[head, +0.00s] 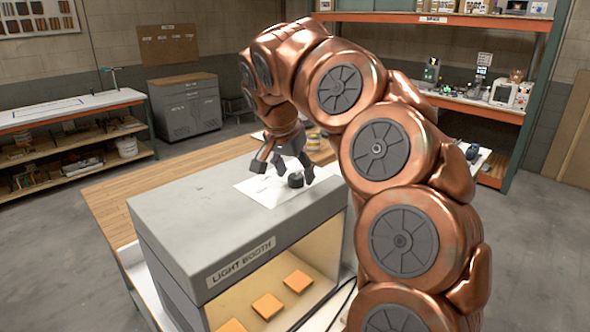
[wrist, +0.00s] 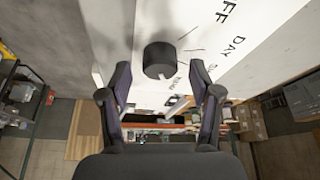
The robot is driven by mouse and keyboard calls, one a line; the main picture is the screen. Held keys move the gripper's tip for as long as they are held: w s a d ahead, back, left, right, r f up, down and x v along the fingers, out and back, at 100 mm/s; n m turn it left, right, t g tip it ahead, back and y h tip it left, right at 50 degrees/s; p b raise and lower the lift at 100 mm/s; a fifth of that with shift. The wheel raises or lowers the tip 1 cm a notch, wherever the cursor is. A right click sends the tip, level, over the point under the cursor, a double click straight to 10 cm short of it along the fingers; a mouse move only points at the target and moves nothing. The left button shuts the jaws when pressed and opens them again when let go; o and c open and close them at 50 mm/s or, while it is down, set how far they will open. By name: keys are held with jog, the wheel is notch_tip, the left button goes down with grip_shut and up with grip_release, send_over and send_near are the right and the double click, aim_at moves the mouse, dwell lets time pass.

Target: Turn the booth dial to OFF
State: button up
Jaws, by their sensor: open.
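The black round dial (head: 296,180) sits on a white plate (head: 265,189) on top of the grey light booth (head: 205,215). In the wrist view the dial (wrist: 159,58) shows a small white mark at its lower edge. Tick lines and printed words lie to its right: "FF", its first letter cut off, at the upper right and "DAY" below it. Other labels are too small or partly hidden to read. My gripper (head: 294,170) is open above the booth top. In the wrist view its two fingers (wrist: 160,78) stand apart, one on each side of the dial. Contact cannot be told.
Orange tiles (head: 268,305) lie inside the lit booth. Small cans (head: 313,141) stand on the wooden bench behind it. A shelf unit with equipment (head: 470,105) stands at the back right. The floor at the left is clear.

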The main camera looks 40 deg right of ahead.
jog(key=shift+d+f, duration=0.1)
jog(key=shift+f, duration=0.25)
jog(key=shift+c, duration=0.3)
jog(key=c, duration=1.1)
jog(key=shift+o, duration=0.2)
